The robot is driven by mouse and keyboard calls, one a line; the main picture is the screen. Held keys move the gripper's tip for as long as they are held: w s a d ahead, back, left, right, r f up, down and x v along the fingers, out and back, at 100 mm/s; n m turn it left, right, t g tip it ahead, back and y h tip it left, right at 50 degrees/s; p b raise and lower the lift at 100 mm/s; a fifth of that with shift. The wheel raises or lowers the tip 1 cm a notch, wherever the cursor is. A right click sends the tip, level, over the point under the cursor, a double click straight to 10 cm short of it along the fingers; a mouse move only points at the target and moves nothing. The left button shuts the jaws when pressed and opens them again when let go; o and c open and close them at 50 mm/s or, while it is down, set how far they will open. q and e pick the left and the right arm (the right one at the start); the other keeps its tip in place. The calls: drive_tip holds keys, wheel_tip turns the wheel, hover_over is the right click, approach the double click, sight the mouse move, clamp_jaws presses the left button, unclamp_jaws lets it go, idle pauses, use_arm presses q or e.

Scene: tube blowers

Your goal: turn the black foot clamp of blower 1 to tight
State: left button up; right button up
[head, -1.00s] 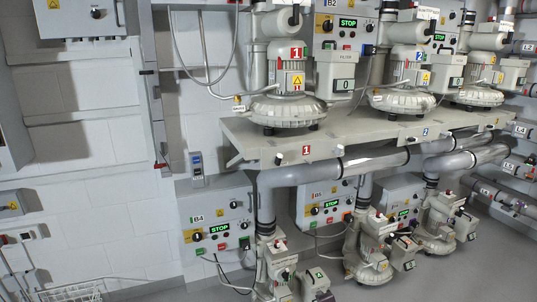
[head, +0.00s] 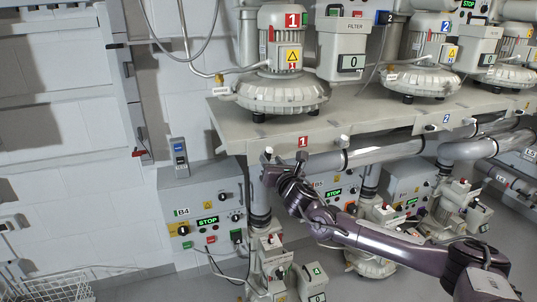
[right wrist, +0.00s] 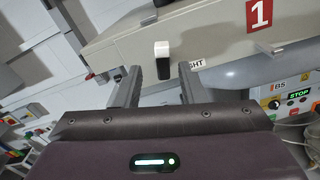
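Blower 1 (head: 286,75), a ribbed grey machine with a red "1" label, stands on the beige bench (head: 230,121). In the right wrist view a foot clamp with a white cap and black body (right wrist: 163,66) sticks out from the bench's front edge, left of the red "1" plate (right wrist: 260,14). My right gripper (head: 272,160) is at that edge in the head view. In the right wrist view its fingers (right wrist: 159,76) are apart, one to each side of the clamp, with no contact visible. A partly hidden label ending "GHT" (right wrist: 197,63) sits right of the clamp. My left gripper is not in view.
Another white-topped knob (head: 343,141) is further right on the bench front. Control box B4 (head: 205,212) and grey pipes (head: 385,151) are below the bench. A wire basket (head: 55,289) stands at lower left.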

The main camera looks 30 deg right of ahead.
sight(269, 157)
drive_tip(key=x, duration=0.2)
drive_tip(key=shift+w+d+f, duration=0.15)
drive_tip(key=shift+w+d, duration=0.1)
drive_tip(key=shift+w+p, duration=0.3)
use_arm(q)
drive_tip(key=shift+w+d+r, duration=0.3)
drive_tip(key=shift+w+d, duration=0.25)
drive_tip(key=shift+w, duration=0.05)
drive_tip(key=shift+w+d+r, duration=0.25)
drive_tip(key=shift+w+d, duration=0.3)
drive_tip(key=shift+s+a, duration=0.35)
use_arm(e)
clamp_jaws()
